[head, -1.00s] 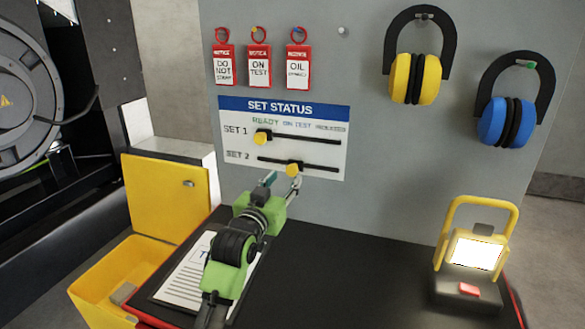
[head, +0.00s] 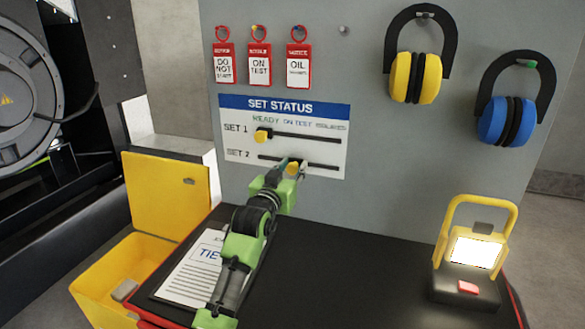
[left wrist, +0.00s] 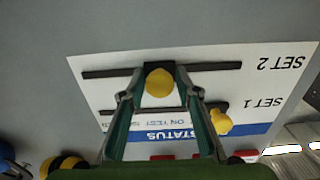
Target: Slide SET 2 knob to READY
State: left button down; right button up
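The SET STATUS board (head: 236,113) on the grey panel has two dark slots with yellow knobs. The SET 2 knob (head: 292,169) sits partway along the lower slot, roughly below ON TEST. The SET 1 knob (head: 262,135) is at the left end of the upper slot, near READY. My left gripper (head: 290,165) is at the SET 2 knob. In the left wrist view, which shows the board upside down, its fingers (left wrist: 160,75) are apart on either side of the SET 2 knob (left wrist: 160,84), with small gaps visible. My right gripper is not in view.
A black-topped table (head: 350,270) below carries a paper sheet (head: 190,275) and a lit work lamp (head: 475,252) at right. Tags (head: 259,68) and ear defenders (head: 415,78) hang above. A yellow box (head: 125,275) stands open at left.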

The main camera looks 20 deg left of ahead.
aim_at(265, 156)
pick_arm(q)
jog(key=a, duration=0.8)
jog(key=shift+w+a, duration=0.15)
jog(key=shift+a, duration=0.25)
jog(key=shift+a+r, duration=0.1)
jog(key=shift+a, duration=0.25)
jog(key=c, duration=1.8)
grip_release()
jog(key=shift+a, duration=0.1)
jog(key=shift+s, duration=0.5)
jog(key=s, duration=1.1)
jog(key=shift+a, duration=0.15)
